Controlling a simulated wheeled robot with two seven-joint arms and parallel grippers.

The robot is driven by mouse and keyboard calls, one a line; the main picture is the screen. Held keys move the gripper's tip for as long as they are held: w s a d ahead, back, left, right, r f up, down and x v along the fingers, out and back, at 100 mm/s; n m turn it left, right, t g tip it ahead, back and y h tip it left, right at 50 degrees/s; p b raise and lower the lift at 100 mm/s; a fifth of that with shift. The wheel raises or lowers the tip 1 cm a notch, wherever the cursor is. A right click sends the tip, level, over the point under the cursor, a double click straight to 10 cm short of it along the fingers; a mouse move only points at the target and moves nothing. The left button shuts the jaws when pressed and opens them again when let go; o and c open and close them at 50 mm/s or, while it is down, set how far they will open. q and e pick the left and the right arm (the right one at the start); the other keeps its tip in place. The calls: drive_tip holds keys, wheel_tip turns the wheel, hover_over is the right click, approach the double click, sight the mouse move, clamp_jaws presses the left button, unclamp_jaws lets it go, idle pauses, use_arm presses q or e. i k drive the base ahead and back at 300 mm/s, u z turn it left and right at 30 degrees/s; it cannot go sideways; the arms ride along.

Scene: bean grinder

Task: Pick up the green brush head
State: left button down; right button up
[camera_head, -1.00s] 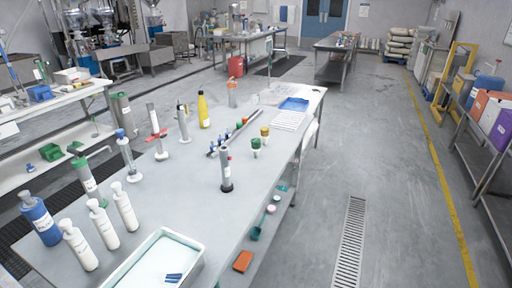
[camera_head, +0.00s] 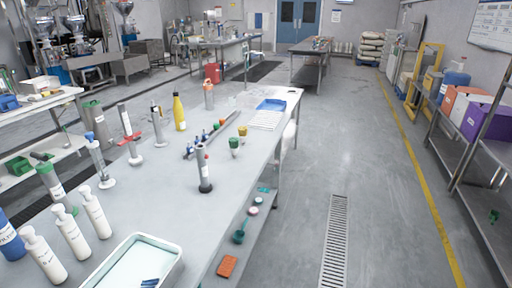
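I cannot tell for sure which thing is the green brush head. A small green-topped piece with a white lower part (camera_head: 235,145) stands on the long grey table, behind the dark-based grey cylinder. A teal long-handled item (camera_head: 240,235) lies on the shelf under the table's right side. A small green thing (camera_head: 494,215) lies on the lower shelf of the right rack. Green pieces (camera_head: 18,166) also lie on the lower shelf of the left bench. All are too small to make out bristles. Neither of my grippers is in view.
The long grey table (camera_head: 160,205) carries white bottles (camera_head: 72,238), a white tray (camera_head: 175,265), a grey cylinder (camera_head: 203,170) and a yellow bottle (camera_head: 179,112). An orange block (camera_head: 227,266) lies on its under-shelf. Open floor (camera_head: 370,190) lies between table and right rack.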

sight(234, 142)
drive_tip(key=z, duration=1.05)
drive_tip(key=i, duration=3.05)
drive_tip(key=u, duration=2.3)
